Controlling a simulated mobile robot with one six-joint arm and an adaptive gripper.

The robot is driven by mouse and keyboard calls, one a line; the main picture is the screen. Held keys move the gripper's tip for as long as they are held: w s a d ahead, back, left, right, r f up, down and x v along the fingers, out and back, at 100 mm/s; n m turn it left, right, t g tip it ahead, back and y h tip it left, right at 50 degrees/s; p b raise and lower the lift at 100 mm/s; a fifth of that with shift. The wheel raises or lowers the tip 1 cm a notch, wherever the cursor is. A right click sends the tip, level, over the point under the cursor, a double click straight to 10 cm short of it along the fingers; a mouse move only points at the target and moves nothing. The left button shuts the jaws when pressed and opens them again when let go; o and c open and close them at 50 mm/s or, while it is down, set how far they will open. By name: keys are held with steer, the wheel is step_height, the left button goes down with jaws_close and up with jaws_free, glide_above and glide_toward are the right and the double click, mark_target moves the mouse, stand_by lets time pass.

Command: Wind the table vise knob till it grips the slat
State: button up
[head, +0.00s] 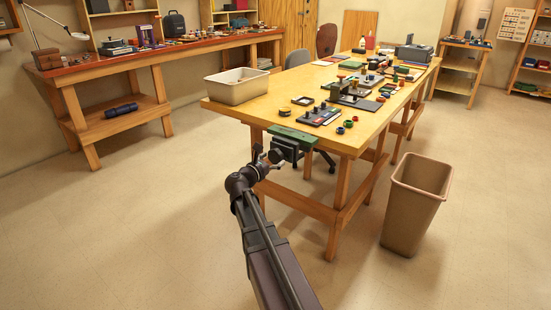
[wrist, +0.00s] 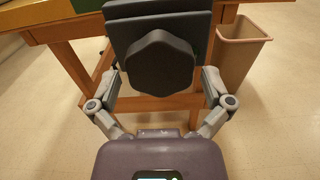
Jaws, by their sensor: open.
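The dark vise (head: 286,150) is fixed at the near end of the wooden table. A green slat (head: 293,135) lies across its top; I cannot tell from here whether the jaws touch it. The vise's dark, lobed knob (wrist: 160,65) faces me in the middle of the wrist view, in front of a dark plate (wrist: 158,14). My gripper (wrist: 160,77) is open, with one finger on each side of the knob and a gap showing beside it. In the head view my gripper (head: 267,157) is at the vise's near side and hides the knob.
The wooden table (head: 225,108) carries a cream bin (head: 237,91), several small parts and dark fixtures. A tan waste bin (head: 412,210) stands on the floor to the right of the table. A chair is partly hidden beneath the table. The floor at the left and front is clear.

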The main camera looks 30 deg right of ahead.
steer(key=shift+w+d, duration=0.25)
steer(key=shift+d, duration=0.4)
steer(key=c, duration=0.9)
steer(key=shift+c, duration=0.2)
